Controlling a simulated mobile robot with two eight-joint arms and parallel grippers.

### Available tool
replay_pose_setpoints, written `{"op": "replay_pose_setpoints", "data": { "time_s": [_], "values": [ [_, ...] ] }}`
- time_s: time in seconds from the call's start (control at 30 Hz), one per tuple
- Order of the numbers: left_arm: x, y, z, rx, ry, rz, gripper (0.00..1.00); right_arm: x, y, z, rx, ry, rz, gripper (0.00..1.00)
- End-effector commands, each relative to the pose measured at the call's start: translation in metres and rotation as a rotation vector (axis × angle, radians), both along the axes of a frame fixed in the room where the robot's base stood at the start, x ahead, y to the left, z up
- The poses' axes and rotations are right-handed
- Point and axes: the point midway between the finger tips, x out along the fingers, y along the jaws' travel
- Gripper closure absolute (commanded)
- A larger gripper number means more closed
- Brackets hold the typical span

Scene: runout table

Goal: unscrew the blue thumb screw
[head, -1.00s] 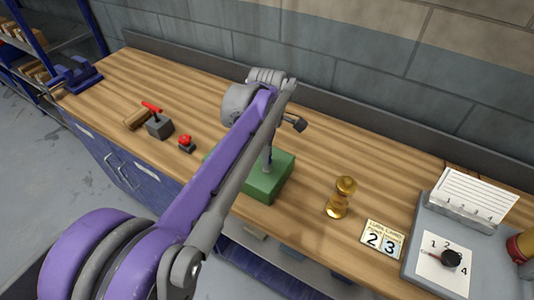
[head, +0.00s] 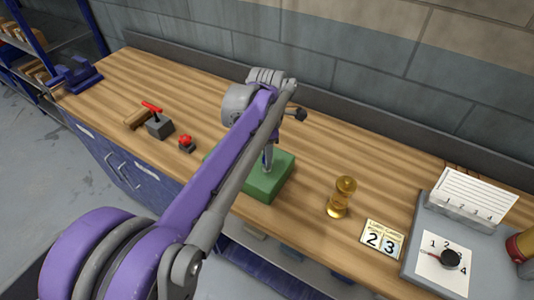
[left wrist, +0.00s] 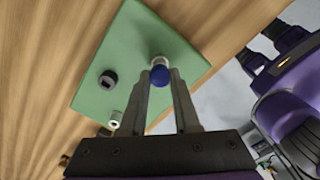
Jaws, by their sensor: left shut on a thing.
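The blue thumb screw (left wrist: 160,75) stands on a pale post on the green block (left wrist: 135,25). In the left wrist view my left gripper (left wrist: 165,78) reaches over the block, its two grey fingers on either side of the screw's blue head. It is shut on the screw. In the head view the green block (head: 268,187) sits on the wooden bench, and my left gripper (head: 268,156) comes down over it from above. My left arm hides the screw there. My right gripper does not show.
The block also carries a dark round knob (left wrist: 108,78) and a pale-topped peg (left wrist: 114,120). On the bench, a red-handled grey box (head: 158,125) and red knob (head: 186,143) lie left.

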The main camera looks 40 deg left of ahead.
Motion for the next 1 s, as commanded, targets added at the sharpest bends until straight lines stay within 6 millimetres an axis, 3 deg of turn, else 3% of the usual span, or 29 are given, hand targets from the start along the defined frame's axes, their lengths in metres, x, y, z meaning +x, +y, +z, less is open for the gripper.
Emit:
{"op": "replay_pose_setpoints", "data": {
  "time_s": [0.27, 0.57, 0.8, 1.0],
  "values": [
    [0.0000, 0.0004, 0.0004, 0.001, 0.001, 0.316, 1.00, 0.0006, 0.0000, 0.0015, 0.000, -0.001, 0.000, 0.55],
    [0.0000, 0.0004, 0.0002, 0.001, 0.001, 0.342, 1.00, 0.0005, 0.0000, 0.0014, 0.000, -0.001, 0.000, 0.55],
    [-0.0001, 0.0006, 0.0004, 0.001, 0.001, 0.522, 1.00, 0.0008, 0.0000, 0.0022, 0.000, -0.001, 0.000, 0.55],
    [-0.0001, 0.0006, 0.0003, 0.001, 0.001, 0.539, 1.00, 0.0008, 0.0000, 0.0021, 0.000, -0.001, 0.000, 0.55]
  ]
}}
